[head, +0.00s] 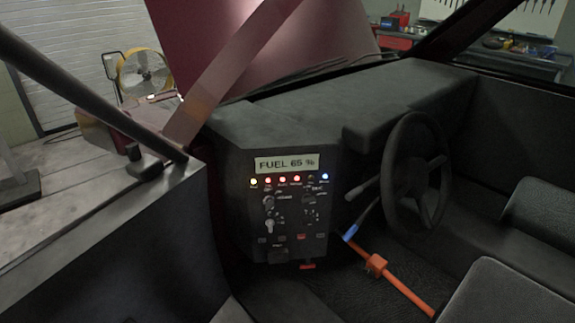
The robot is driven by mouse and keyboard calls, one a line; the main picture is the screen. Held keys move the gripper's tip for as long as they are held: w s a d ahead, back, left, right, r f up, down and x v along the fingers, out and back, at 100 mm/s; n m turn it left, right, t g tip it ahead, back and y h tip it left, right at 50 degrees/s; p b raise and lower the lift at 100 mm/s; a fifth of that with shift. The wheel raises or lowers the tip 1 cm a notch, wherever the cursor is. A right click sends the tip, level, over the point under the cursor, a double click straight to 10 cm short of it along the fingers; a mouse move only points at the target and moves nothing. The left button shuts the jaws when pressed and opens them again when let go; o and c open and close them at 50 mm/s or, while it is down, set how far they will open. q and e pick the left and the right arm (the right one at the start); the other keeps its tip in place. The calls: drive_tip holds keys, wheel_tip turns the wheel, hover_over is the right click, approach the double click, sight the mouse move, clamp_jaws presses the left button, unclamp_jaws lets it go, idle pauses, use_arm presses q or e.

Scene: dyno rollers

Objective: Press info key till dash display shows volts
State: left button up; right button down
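The dash display (287,163) is a lit panel at the top of the black dash console. It reads "FUEL 65 %". Below it runs a row of small lamps (282,181), lit yellow, red, orange and blue, with tiny labels. Lower on the console (233,200) are keys, switches and a key-like knob (268,223). Their labels are too small to read, so I cannot tell which one is the info key. Neither of my grippers shows in the head view.
A steering wheel (389,189) stands right of the console. An orange bar (402,288) with a blue end slants across the floor below it. Seats (499,292) are at right. The door (120,235) lies at left, the raised hood (195,35) ahead.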

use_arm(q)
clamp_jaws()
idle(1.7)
